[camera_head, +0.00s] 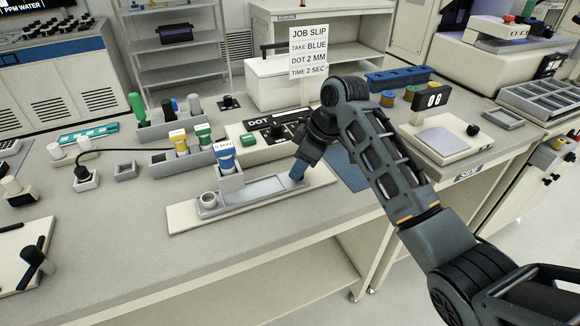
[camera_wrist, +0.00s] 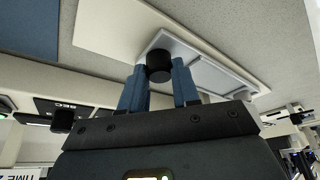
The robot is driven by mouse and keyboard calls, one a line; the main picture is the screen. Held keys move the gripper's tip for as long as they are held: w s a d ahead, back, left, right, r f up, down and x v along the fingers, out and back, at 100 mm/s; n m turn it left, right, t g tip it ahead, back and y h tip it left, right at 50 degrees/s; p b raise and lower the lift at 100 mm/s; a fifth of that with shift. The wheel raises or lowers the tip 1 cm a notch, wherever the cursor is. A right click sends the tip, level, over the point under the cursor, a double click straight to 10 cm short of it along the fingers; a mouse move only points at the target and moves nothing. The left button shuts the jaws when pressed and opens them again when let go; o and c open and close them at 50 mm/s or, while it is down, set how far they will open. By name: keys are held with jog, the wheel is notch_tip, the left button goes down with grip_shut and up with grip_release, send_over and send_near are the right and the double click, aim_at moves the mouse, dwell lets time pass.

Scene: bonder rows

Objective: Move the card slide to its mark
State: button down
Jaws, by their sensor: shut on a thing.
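The card slide (camera_head: 262,190) looks like a long, low grey tray on a pale base board (camera_head: 185,218). In the wrist view the slide (camera_wrist: 210,70) shows its grey rim and pale bed. My gripper (camera_head: 297,172) is at the slide's right end, with its blue fingers pointing down. In the wrist view my gripper (camera_wrist: 160,82) has one finger on each side of a black round knob (camera_wrist: 159,62) at the slide's end, and is shut on it. The fingers hide the knob in the head view. I cannot make out the mark.
A grey block with a blue-capped bottle (camera_head: 225,155) stands over the slide's left part, near a small round cup (camera_head: 208,200). The DOT box (camera_head: 270,135) and job slip (camera_head: 308,50) are behind. The bench front (camera_head: 120,265) is clear.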

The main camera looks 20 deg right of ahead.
jog(key=d, duration=0.6)
jog(key=shift+d, duration=0.2)
jog(key=c, duration=0.8)
grip_release()
jog(key=v, duration=0.7)
jog(key=shift+s+d+r, duration=0.1)
jog(key=shift+d+r, duration=0.05)
jog(key=shift+r, duration=0.2)
